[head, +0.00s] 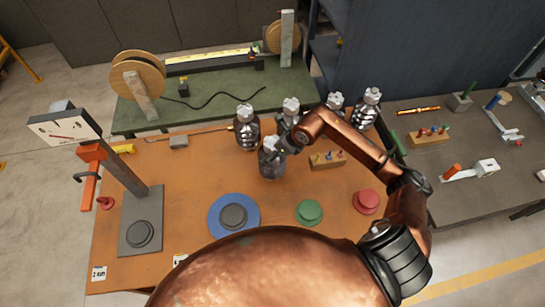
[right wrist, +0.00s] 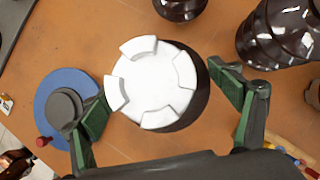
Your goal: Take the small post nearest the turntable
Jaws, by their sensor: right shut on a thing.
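A dark ribbed post (head: 271,167) with a pale metal cap is at the middle of the orange table in the head view. In the right wrist view its white notched cap (right wrist: 155,80) is between my finger pads. My right gripper (head: 279,145) is shut on this post from above. I cannot tell whether its base touches the table. The blue turntable (head: 214,214) with a grey centre lies in front of it and to its left; it also shows in the right wrist view (right wrist: 47,88). My left gripper is not in view.
Other dark posts stand behind: one at the left (head: 247,130), one at the right (head: 366,112), and two between. A wooden block with coloured pegs (head: 327,161), a green disc (head: 309,211) and a red disc (head: 367,201) lie to the right. A gauge stand (head: 140,222) is left.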

